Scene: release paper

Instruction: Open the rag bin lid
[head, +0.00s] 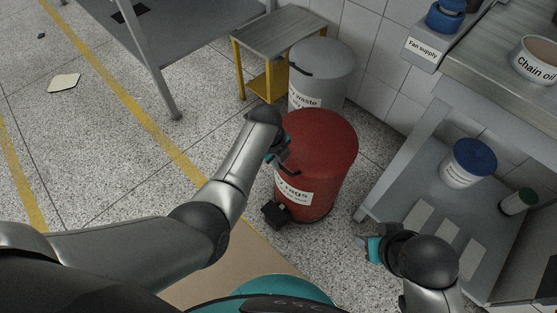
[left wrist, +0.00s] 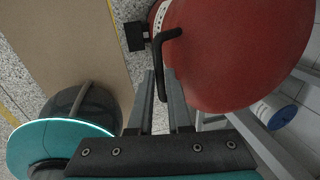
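The rag bin (head: 335,165) is a red drum with a white "rags" label, upright on the floor in the middle of the head view. Its red lid (head: 325,135) looks closed. It fills the upper right of the left wrist view (left wrist: 235,50). A bent black handle (left wrist: 160,65) stands out from the lid. A black foot pedal (head: 275,214) sits low at the bin's front. My left gripper (head: 280,153) is at the handle, its two fingers either side of it in the wrist view, with a narrow gap showing. My right gripper (head: 373,249) is mostly hidden, right of the bin.
A grey waste bin (head: 325,68) stands right behind the red one. A small yellow-legged table (head: 280,32) is beside it. A metal shelf unit (head: 420,185) with a blue-lidded tub (head: 467,165) is on the right. Open floor lies left.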

